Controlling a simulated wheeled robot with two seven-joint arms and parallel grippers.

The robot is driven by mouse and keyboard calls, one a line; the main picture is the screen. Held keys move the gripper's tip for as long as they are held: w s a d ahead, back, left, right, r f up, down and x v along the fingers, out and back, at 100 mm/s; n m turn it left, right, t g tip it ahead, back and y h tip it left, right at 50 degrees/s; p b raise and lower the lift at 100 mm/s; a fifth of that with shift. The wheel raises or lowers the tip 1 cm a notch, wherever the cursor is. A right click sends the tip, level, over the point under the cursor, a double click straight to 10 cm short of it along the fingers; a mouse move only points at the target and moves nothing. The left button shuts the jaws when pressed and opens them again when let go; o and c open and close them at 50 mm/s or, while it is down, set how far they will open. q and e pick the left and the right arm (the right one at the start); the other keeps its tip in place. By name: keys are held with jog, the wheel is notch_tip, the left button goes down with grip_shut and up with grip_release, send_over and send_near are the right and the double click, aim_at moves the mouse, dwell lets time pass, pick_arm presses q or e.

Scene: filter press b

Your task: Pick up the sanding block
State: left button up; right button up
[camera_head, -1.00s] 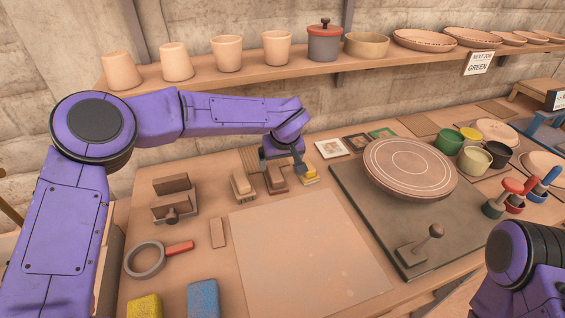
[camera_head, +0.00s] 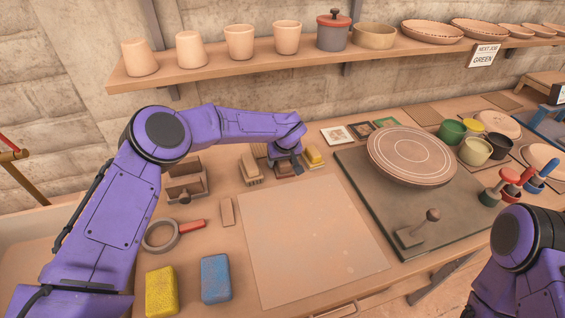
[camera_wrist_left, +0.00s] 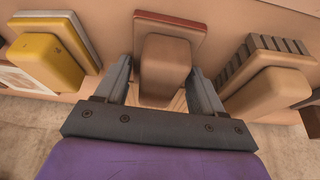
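A block with a wooden grip and a thin reddish-brown base, which looks like the sanding block (camera_wrist_left: 165,62), lies on the bench in the middle of the left wrist view. In the head view the sanding block (camera_head: 285,172) is partly hidden by my left gripper (camera_head: 287,162). In the left wrist view the left gripper (camera_wrist_left: 163,85) is open, with one finger on each side of the wooden grip and a gap on both sides. Of my right arm only a purple part shows in the head view; its gripper is out of view.
A yellow block (camera_wrist_left: 48,60) and a block with a grooved base (camera_wrist_left: 268,85) lie close on either side. Behind stands the wall shelf (camera_head: 200,68) with cups. A pale board (camera_head: 310,240) lies in front; the wheel disc (camera_head: 412,155) is to the right.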

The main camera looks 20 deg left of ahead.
pick_arm(q)
jog(key=c, duration=0.6)
jog(key=shift+w, duration=0.1)
jog(key=shift+r, duration=0.3)
notch_tip(320, 180, up, 3)
jog(key=shift+f+b, duration=0.2)
jog(key=shift+b, duration=0.2)
jog(key=s+r, duration=0.2)
jog(key=s+d+r+b, duration=0.1)
jog(key=r, duration=0.1)
jog(key=shift+s+d+r, duration=0.1)
jog(key=shift+s+r, duration=0.15)
jog(key=shift+s, duration=0.15)
jog(key=s+d+r, duration=0.1)
jog(key=s, duration=0.2)
jog(key=s+d+r+b, duration=0.1)
jog(key=s+r, duration=0.1)
jog(key=s, duration=0.1)
jog(key=s+d+r+b, duration=0.1)
jog(key=s+r, duration=0.1)
jog(key=s, duration=0.1)
jog(key=shift+s+r, duration=0.1)
jog(key=shift+s, duration=0.2)
